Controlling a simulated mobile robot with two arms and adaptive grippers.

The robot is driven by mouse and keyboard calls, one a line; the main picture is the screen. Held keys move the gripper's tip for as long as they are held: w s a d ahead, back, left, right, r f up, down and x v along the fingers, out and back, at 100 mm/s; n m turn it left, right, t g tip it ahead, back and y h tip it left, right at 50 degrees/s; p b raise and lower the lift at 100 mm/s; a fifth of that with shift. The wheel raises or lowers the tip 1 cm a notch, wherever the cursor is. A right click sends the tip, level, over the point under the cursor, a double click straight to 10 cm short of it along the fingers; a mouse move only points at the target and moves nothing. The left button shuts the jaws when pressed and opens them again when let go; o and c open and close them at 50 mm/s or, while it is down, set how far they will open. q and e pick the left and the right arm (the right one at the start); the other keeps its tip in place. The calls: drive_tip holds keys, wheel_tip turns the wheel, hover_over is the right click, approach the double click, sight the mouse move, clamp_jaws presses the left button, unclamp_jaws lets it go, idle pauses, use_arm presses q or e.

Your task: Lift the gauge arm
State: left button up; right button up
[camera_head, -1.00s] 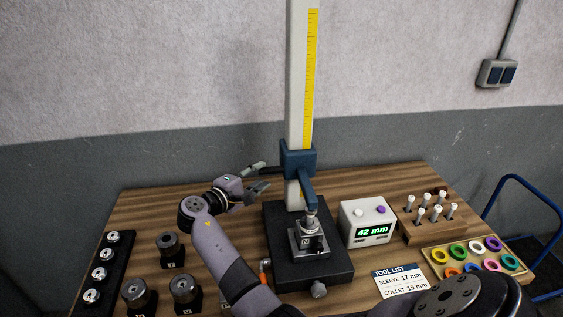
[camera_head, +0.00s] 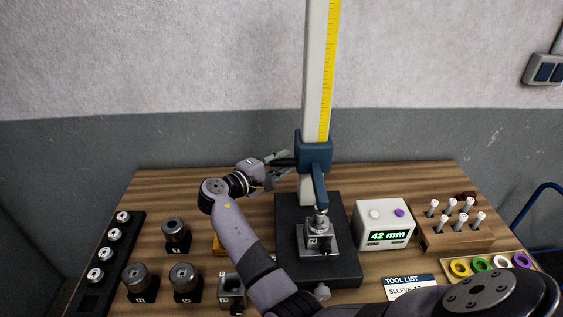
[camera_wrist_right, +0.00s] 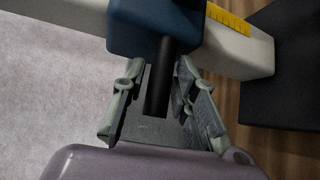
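The gauge arm (camera_head: 319,185) is a dark blue bar reaching forward from a blue carriage (camera_head: 314,151) on a tall pale column (camera_head: 317,70) with a yellow scale. Its tip is at the top of a holder (camera_head: 318,238) on the black base (camera_head: 347,270). The carriage also shows in the right wrist view (camera_wrist_right: 150,28), with a black handle (camera_wrist_right: 158,85) sticking out. My right gripper (camera_head: 284,161) is at the carriage's left side. Its fingers (camera_wrist_right: 163,90) are apart, one on each side of the handle, with a gap at the left finger. My left gripper is out of view.
A white readout box (camera_head: 384,224) shows 42 mm, right of the base. A wooden peg block (camera_head: 455,236), a tray of coloured rings (camera_head: 490,270) and a tool list card (camera_head: 405,284) are farther right. Several holders (camera_head: 176,237) and a black rack (camera_head: 87,290) stand at left.

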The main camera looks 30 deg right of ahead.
drive_tip(key=c, duration=0.5)
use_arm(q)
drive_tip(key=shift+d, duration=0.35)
use_arm(e)
clamp_jaws()
